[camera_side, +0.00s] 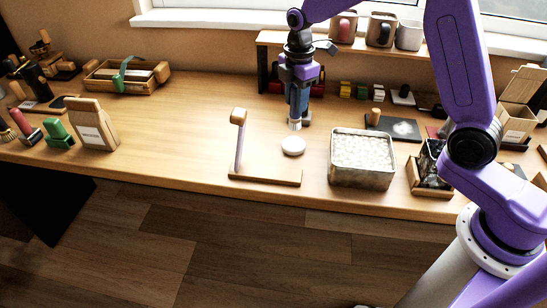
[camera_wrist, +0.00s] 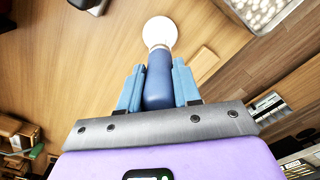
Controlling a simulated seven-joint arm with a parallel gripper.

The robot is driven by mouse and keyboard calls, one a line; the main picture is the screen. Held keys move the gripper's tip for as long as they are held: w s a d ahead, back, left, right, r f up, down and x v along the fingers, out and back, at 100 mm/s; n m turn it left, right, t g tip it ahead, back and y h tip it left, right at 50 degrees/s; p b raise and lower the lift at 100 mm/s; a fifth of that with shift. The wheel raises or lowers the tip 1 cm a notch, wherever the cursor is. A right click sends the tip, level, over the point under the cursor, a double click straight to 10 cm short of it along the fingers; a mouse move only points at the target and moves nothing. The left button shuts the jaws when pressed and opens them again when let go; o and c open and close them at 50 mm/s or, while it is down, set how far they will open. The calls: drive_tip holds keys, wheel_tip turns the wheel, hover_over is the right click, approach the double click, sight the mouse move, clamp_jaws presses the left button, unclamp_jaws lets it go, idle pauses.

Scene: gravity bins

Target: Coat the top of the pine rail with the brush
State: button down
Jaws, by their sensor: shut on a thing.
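My gripper (camera_side: 297,98) is shut on a blue-handled tool with a silver collar, which I take to be the brush (camera_wrist: 158,84). The handle stands between the two blue fingers in the wrist view (camera_wrist: 158,88). In the side view the tool points down over the table. A round white disc (camera_side: 293,145) lies just in front of its tip; whether they touch I cannot tell. The disc lines up beyond the collar in the wrist view (camera_wrist: 160,32). A pale wooden strip (camera_side: 265,176), possibly the pine rail, lies near the table's front edge, with a post and wooden block at its left end.
A metal tin of white pieces (camera_side: 361,180) stands right of the disc. A dark-filled wooden box (camera_side: 430,183) is further right.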

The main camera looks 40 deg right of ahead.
idle(0.4)
drive_tip(key=s+a, duration=0.6)
drive_tip(key=a, duration=0.2)
drive_tip(key=shift+s+a+f, duration=0.15)
drive_tip(key=shift+a, duration=0.05)
drive_tip(key=shift+f, duration=2.35)
drive_tip(key=shift+f, duration=0.65)
drive_tip(key=shift+s+a+r, duration=0.15)
drive_tip(key=shift+s+a, duration=0.7)
